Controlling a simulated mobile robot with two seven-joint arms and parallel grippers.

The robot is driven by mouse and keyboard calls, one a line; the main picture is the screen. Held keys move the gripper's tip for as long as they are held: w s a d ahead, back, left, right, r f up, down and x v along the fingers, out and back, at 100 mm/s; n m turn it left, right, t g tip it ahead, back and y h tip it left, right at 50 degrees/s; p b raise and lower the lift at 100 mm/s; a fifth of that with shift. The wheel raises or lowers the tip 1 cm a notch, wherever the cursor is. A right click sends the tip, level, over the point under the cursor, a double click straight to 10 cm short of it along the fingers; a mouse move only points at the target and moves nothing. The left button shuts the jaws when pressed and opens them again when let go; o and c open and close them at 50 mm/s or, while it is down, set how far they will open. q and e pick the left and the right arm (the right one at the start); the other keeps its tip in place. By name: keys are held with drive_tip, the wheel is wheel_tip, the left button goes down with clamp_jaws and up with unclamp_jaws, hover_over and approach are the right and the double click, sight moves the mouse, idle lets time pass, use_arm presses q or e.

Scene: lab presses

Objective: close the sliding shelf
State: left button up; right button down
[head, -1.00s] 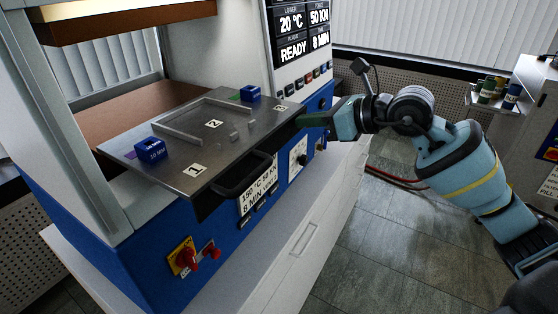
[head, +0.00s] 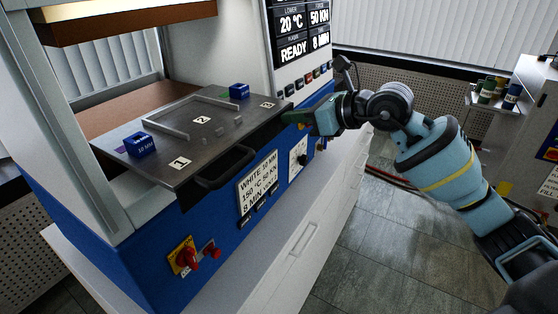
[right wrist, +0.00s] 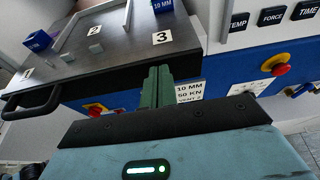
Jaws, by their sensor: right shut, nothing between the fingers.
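The sliding shelf (head: 170,165) is a dark metal plate with a black front handle (head: 222,170), sticking partly out of the blue and white press. It carries two blue blocks, one at the front left (head: 140,145) and one at the back right (head: 239,90), and a raised metal frame. My right gripper (head: 297,117) is shut and empty at the shelf's right front corner. In the right wrist view its green fingers (right wrist: 157,86) are together against or very near the shelf's front edge, below label 3; exact contact is hard to tell. My left gripper is not in view.
The press (head: 130,260) has a red knob (head: 187,256) and a red button below the shelf, and a display (head: 303,30) above right. A white ledge (head: 290,220) runs below. A side tray with bottles (head: 500,95) stands at the far right; the floor between is clear.

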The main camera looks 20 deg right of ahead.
sight(268, 107)
drive_tip(key=shift+w+a, duration=0.8)
drive_tip(key=shift+w, duration=0.15)
drive_tip(key=shift+w+a, duration=0.65)
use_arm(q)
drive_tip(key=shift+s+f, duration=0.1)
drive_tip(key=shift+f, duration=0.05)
use_arm(e)
drive_tip(key=shift+w+a, duration=1.1)
drive_tip(key=shift+w, duration=0.25)
